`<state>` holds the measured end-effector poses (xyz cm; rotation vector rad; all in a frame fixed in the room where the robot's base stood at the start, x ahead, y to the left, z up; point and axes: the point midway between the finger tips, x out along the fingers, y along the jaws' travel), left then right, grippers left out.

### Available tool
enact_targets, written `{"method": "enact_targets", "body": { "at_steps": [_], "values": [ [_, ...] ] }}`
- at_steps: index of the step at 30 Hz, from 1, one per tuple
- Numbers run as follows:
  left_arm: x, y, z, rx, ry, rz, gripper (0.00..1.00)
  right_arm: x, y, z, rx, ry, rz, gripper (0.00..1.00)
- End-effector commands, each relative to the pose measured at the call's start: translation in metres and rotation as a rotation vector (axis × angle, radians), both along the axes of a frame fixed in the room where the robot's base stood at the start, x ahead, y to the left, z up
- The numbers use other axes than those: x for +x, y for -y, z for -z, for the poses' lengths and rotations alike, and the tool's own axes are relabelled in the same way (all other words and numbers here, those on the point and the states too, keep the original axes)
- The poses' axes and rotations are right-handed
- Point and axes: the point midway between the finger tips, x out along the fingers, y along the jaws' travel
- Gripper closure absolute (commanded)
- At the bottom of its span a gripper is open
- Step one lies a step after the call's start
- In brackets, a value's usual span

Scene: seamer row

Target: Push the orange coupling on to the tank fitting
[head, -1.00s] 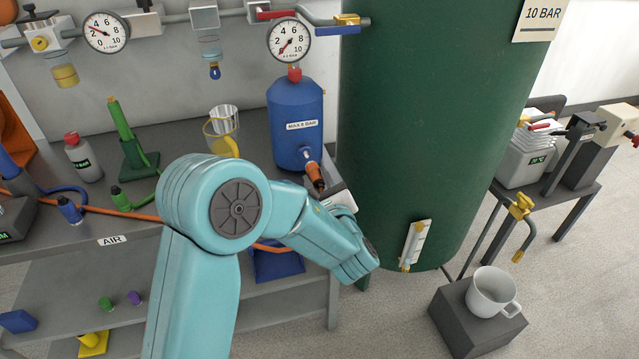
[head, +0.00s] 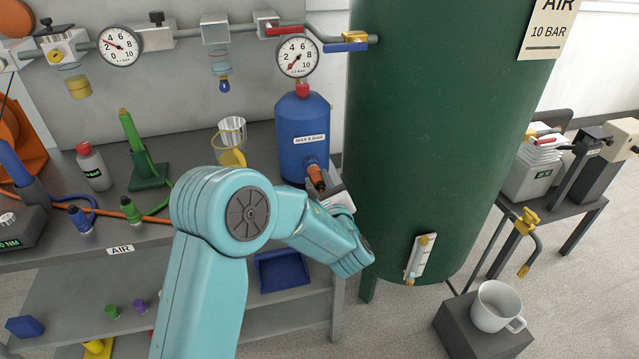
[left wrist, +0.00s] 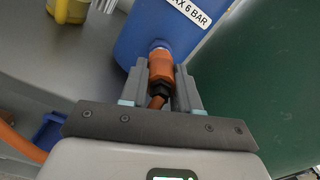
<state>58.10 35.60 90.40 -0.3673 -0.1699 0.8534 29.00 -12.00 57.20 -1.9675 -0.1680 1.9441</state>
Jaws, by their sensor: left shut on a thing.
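The orange coupling (left wrist: 161,69) is between the two fingers of my left gripper (left wrist: 160,88), which is shut on it. In the head view the coupling (head: 316,178) shows at the lower front of the blue tank (head: 303,127), partly hidden by my left arm. The tank's silvery fitting (left wrist: 159,46) shows just above the coupling. The coupling is in line with it and appears to meet it; how far it is on cannot be told. An orange hose (left wrist: 154,103) leaves the coupling's black end. My right gripper is not in view.
A large green tank (head: 430,130) stands close to the right of my left gripper. A pressure gauge (head: 297,57) sits above the blue tank. A white mug (head: 496,306) stands at lower right.

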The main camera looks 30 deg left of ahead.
Motion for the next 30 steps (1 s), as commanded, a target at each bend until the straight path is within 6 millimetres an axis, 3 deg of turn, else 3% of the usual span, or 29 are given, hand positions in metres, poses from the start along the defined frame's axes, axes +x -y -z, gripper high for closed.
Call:
{"method": "enact_targets", "body": {
  "at_steps": [30],
  "values": [
    [0.0000, 0.0003, -0.0003, 0.000, 0.001, 0.000, 0.96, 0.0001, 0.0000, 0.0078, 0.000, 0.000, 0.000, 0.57]
  ]
}}
